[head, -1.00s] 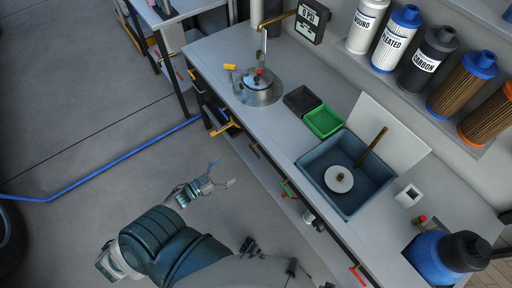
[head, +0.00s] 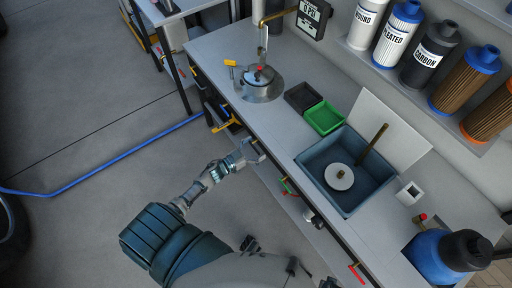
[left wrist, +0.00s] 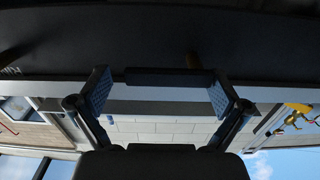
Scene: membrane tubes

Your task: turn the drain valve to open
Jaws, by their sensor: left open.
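Several coloured handles sit along the bench's front: a yellow one (head: 226,124), a green one (head: 287,186) and a red one (head: 356,272). I cannot tell from any label which is the drain valve. My left gripper (head: 256,150) is open at the bench's front edge, between the yellow and green handles. In the left wrist view its two fingers (left wrist: 163,95) are spread wide. A yellow part (left wrist: 298,107) is at the right, outside the fingers. My right gripper is not seen.
On the bench (head: 217,48) are a round metal vessel (head: 259,92), black and green trays (head: 324,118) and a blue-grey basin (head: 346,203). Filter cartridges (head: 433,55) stand on the shelf. A blue hose (head: 100,172) lies on the open floor at left.

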